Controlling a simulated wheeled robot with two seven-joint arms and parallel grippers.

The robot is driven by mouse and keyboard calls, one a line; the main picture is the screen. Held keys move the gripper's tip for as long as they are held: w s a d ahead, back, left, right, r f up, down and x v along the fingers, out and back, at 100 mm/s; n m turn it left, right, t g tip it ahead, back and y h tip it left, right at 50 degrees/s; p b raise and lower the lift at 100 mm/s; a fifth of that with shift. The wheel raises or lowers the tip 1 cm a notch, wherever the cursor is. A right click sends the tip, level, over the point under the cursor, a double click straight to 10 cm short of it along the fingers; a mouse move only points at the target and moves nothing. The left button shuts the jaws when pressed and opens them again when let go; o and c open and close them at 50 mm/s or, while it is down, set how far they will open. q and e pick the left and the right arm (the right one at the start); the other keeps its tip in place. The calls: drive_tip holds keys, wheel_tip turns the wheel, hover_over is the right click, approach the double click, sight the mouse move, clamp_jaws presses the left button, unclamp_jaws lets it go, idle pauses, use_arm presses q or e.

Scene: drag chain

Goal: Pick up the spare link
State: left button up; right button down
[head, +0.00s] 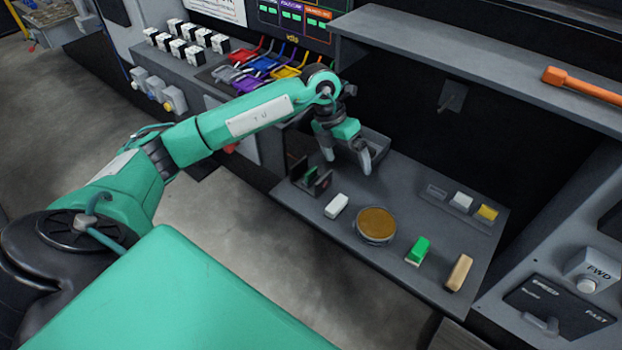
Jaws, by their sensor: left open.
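My left gripper (347,163) is open and empty, with its fingers pointing down above the back left part of the grey worktop (398,267). Just to its left, a small dark upright piece (318,183) with two side plates and some green between them stands on the worktop. A shallow grey tray (378,146) lies behind the fingers and is partly hidden by them. A white block (336,206) lies in front of the gripper. I cannot tell for sure which piece is the spare link. My right gripper is not in view.
A round tin with a brown top (376,222), a green and white block (418,250) and a tan block (459,272) stand to the right. A slotted holder has a white block (461,202) and a yellow block (487,212). A grey shelf (440,50) overhangs the back.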

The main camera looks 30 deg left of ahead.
use_arm(q)
drive_tip(key=a+r+n+y, duration=0.15)
drive_tip(key=a+y, duration=0.25)
drive_tip(key=a, duration=0.6)
drive_tip(key=p, duration=0.2)
hover_over(310, 171)
drive_tip(key=shift+g, duration=0.3)
wheel_tip(310, 171, down, 7)
drive_tip(key=shift+f, duration=0.5)
wheel_tip(310, 171, down, 4)
drive_tip(key=shift+r+p, duration=0.15)
drive_tip(key=shift+p, duration=0.55)
drive_tip(key=shift+f, duration=0.5)
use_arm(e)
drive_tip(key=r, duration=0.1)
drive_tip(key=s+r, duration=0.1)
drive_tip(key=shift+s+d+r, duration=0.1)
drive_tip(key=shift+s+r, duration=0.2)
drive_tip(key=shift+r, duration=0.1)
use_arm(q)
drive_tip(key=c, duration=0.7)
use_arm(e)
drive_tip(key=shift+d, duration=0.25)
